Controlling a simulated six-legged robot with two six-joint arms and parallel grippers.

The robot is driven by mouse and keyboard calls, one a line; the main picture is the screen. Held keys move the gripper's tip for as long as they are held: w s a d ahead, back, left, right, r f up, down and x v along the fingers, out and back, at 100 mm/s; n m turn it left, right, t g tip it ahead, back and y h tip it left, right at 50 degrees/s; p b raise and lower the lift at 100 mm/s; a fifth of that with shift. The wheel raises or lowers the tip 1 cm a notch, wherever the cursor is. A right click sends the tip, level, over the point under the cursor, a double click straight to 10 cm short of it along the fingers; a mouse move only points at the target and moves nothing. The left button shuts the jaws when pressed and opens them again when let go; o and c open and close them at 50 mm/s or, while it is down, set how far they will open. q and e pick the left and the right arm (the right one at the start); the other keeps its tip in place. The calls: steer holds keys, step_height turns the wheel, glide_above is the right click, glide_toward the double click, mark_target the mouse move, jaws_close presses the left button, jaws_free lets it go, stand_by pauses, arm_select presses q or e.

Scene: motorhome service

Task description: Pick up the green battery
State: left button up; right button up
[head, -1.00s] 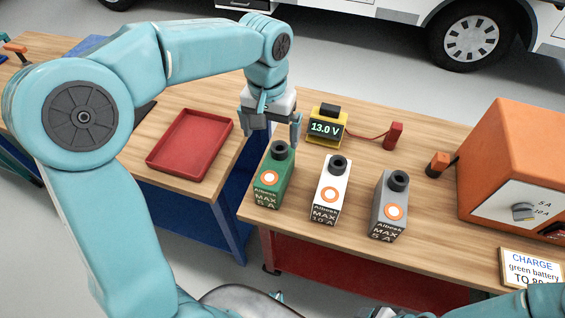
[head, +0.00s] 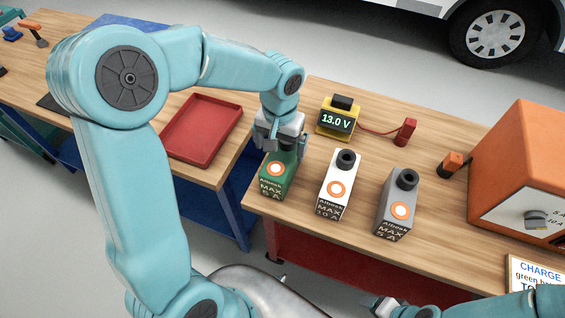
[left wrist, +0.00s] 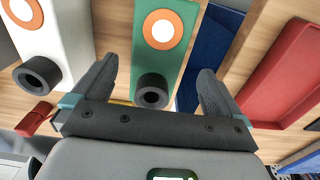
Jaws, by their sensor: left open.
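The green battery (head: 277,180) stands upright at the left end of the bench, with an orange-ringed white disc and "MAX 5 A" on its front. My left gripper (head: 281,145) is directly above it and hides its black top knob in the head view. In the left wrist view, the green battery (left wrist: 168,50) and its black knob lie between the two open fingers of my left gripper (left wrist: 152,92), with gaps on both sides. My right gripper (head: 385,307) is partly in view at the bottom edge, away from the batteries; its jaws are unclear.
A white battery (head: 337,185) and a grey battery (head: 396,205) stand to the right. Behind are a yellow meter (head: 338,119) reading 13.0 V and a red block (head: 405,131). An orange charger (head: 515,175) stands at right. A red tray (head: 203,130) lies on the left table.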

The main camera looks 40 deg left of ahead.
mark_target(283, 154)
arm_select(q)
steer(key=f, duration=0.4)
steer(key=shift+w+d+f, duration=0.1)
steer(key=shift+w+f, duration=0.2)
steer(key=shift+w, duration=0.05)
steer(key=shift+s, duration=0.1)
steer(key=c, duration=1.8)
steer(key=shift+r, duration=0.1)
jaws_close()
steer(key=shift+r, duration=0.1)
